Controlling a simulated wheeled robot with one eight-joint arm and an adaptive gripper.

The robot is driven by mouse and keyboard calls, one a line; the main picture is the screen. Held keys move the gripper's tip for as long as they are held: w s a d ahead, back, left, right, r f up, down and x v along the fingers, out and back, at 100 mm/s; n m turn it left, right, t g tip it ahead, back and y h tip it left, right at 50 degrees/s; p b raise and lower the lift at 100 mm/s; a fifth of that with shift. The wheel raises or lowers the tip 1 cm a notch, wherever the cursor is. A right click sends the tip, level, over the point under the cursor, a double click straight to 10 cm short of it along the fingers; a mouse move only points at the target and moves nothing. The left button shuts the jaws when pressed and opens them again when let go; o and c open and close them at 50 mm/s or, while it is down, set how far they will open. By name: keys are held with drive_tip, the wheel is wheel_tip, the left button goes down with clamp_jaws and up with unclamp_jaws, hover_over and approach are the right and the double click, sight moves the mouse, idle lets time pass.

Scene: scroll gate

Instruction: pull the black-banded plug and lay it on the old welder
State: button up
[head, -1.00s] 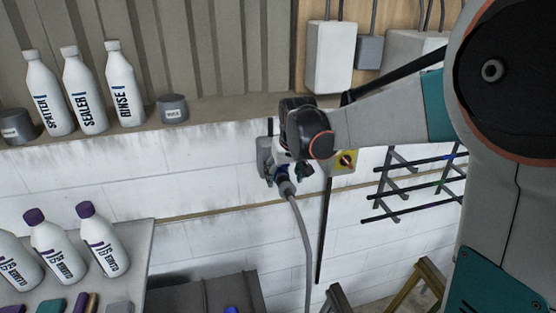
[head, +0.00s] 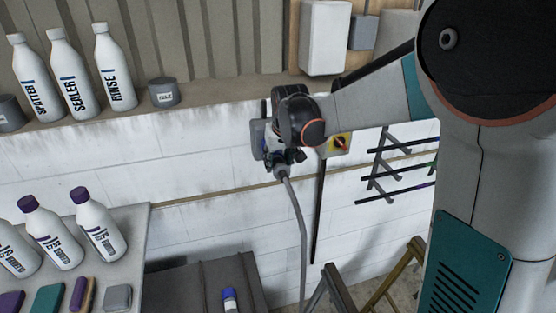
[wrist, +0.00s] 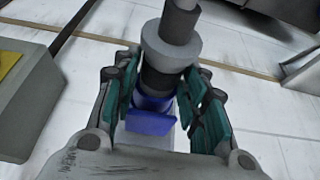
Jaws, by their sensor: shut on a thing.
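The plug (wrist: 158,78) shows in the wrist view with a grey collar, a black band and a blue part. My gripper (wrist: 163,88) has its teal-padded fingers on both sides of it, shut on it. In the head view, my gripper (head: 290,150) is at the grey socket box (head: 257,139) on the white wall, and the plug's grey cable (head: 301,225) hangs straight down. I cannot tell whether the plug is still seated in the socket. A dark grey ribbed box (head: 180,287) at the bottom may be the old welder; its lower part is cut off.
A blue-capped container (head: 230,298) is at the dark box. A shelf with white bottles (head: 75,85) is above left, and a bench (head: 137,235) with purple-capped bottles at lower left. A yellow switch (head: 339,145) and a black rack (head: 385,172) are right of my gripper.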

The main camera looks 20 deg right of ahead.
sight(283, 171)
drive_tip(key=shift+s, duration=0.15)
clamp_jaws()
drive_tip(key=shift+s, duration=0.1)
drive_tip(key=shift+s, duration=0.1)
idle(0.3)
drive_tip(key=shift+s, duration=2.15)
